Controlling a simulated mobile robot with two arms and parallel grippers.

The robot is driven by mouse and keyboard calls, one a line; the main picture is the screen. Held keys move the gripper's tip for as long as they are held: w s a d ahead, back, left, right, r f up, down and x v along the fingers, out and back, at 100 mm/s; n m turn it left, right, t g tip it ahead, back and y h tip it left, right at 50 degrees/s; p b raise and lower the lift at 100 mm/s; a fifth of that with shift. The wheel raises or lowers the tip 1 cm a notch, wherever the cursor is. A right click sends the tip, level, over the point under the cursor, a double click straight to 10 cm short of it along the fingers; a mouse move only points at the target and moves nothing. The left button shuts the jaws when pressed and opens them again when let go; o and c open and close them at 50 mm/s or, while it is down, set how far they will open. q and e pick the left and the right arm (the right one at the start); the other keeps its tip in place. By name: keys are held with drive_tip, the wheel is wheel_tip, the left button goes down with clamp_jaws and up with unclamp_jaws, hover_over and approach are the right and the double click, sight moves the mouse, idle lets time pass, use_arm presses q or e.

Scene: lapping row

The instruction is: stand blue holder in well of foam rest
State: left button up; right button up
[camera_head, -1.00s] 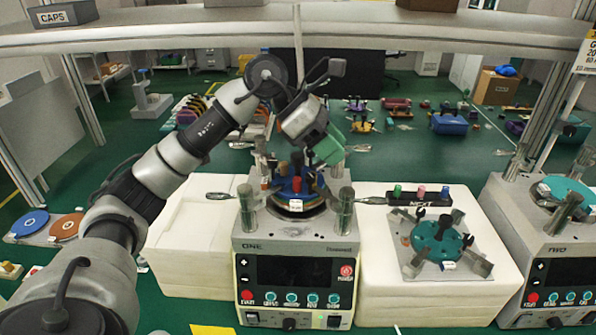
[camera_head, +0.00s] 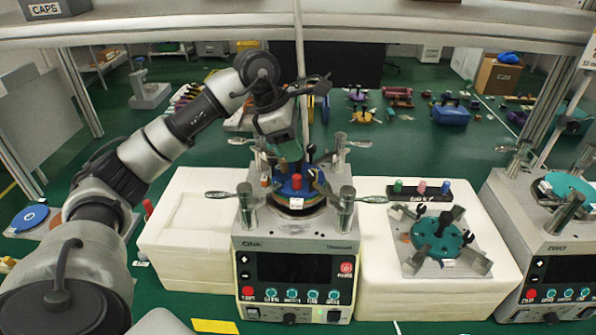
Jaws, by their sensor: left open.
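The blue holder (camera_head: 289,190) sits on top of the machine marked ONE, with a red knob and a small white label on it. My left gripper (camera_head: 287,150) is open, pointing down just above and behind the holder; its fingertips are small and partly hard to see. I cannot tell whether they touch the holder. A white foam block (camera_head: 160,248) with a shallow recess in its top stands left of the machine. The recess looks empty. A second white foam block (camera_head: 455,291) on the right bears a plate with a teal holder (camera_head: 437,236). My right gripper is not in view.
Upright metal posts and levers (camera_head: 342,208) surround the blue holder on machine ONE (camera_head: 290,268). A dark rack with coloured pegs (camera_head: 421,192) stands on the right foam. Machine TWO (camera_head: 545,252) is at far right. A shelf (camera_head: 200,28) spans the top.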

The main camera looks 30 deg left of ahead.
sight(298, 167)
use_arm(q)
drive_tip(key=shift+x, duration=1.4)
clamp_jaws()
drive_tip(key=shift+r, duration=0.1)
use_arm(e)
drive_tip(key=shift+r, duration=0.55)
